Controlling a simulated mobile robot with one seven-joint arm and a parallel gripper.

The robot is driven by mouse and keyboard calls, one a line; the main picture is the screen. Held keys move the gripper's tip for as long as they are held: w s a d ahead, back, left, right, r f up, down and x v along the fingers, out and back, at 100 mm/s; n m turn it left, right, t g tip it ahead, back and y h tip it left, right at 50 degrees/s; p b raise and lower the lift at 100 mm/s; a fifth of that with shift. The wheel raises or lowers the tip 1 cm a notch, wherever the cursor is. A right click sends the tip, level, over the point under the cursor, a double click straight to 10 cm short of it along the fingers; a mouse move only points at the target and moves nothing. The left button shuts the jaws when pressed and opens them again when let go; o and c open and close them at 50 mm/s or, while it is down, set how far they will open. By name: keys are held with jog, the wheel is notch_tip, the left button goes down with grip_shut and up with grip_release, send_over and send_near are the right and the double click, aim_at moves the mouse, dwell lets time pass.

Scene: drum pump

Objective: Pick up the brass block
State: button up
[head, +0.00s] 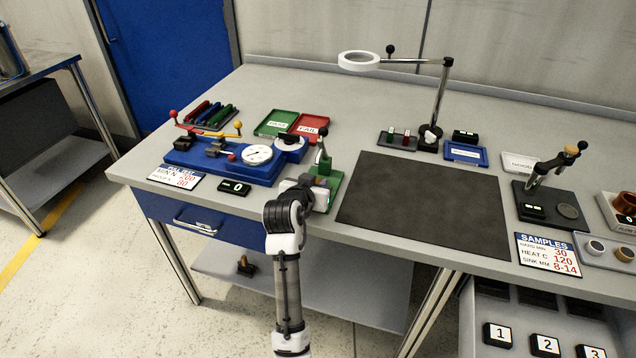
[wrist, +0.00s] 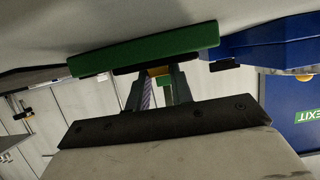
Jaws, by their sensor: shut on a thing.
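The brass block (wrist: 159,71) shows as a small yellow piece between my fingertips in the wrist view, mostly hidden by the fingers and a dark part above. My gripper (wrist: 158,76) is shut on it, right at the green fixture (wrist: 150,49). In the head view my gripper (head: 314,189) is at the near side of the green fixture (head: 334,184), and a brownish piece (head: 322,179) shows there. The fingertips are largely hidden in that view. I cannot tell whether the block is clear of the fixture.
A lever with a black knob (head: 323,132) rises from the fixture close behind my gripper. A blue gauge device (head: 222,163) stands to the left. A dark mat (head: 425,205) lies to the right, bare. Green (head: 276,122) and red (head: 309,127) trays lie behind.

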grip_shut()
